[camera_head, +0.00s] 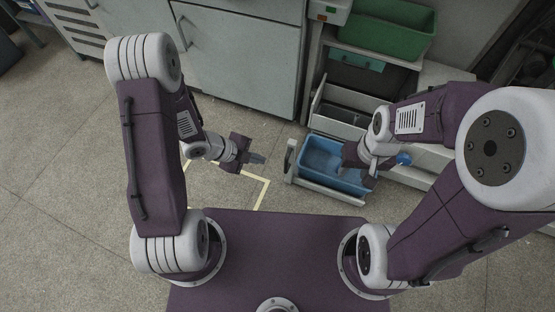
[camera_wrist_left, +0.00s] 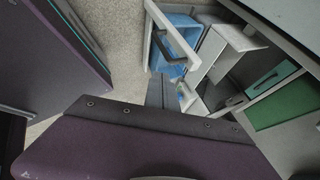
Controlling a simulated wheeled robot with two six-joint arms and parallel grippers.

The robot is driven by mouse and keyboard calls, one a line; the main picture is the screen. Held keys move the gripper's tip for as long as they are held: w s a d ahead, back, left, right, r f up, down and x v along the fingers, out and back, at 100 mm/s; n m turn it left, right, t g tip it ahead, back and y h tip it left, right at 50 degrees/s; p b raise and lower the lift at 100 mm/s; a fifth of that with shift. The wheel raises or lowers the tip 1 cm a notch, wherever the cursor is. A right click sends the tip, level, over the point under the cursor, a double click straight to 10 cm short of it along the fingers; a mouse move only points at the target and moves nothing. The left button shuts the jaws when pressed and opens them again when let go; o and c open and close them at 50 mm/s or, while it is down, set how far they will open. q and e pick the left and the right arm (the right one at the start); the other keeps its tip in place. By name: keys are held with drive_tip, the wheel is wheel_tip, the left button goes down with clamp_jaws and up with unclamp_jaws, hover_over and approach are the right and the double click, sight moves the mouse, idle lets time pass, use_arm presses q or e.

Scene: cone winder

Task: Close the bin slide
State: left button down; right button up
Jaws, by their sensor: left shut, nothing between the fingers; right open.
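The bin slide (camera_head: 335,190) is a pale pull-out frame low beside the cabinets, extended out to the left with a blue bin (camera_head: 322,158) in it. Its upright front panel (camera_head: 289,160) with a bar handle faces left. The slide front also shows in the left wrist view (camera_wrist_left: 149,40), with the blue bin (camera_wrist_left: 182,22) behind it. My left gripper (camera_head: 262,158) is shut and empty, a short way left of the front panel and apart from it. In the wrist view its fingers (camera_wrist_left: 162,92) point towards the slide. My right gripper (camera_head: 368,177) is open above the bin's right part, hiding some of it.
A green bin (camera_head: 390,32) sits on a shelf above an open grey drawer (camera_head: 342,120). Grey cabinets (camera_head: 245,55) stand at the back. A small blue round thing (camera_head: 403,159) is by my right wrist. Floor with yellow tape (camera_head: 264,194) is clear left of the slide.

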use_arm(q)
wheel_tip(320, 180, down, 5)
drive_tip(key=s+b, duration=0.2)
drive_tip(key=w+d+f+b, duration=0.5)
drive_tip(key=d+f+b, duration=0.1)
drive_tip(key=f, duration=0.1)
drive_tip(key=shift+w+d+f+n, duration=0.35)
drive_tip(key=shift+d+f+n, duration=0.05)
use_arm(e)
wheel_tip(320, 180, down, 10)
drive_tip(key=shift+s, duration=0.25)
drive_tip(key=shift+r, duration=0.15)
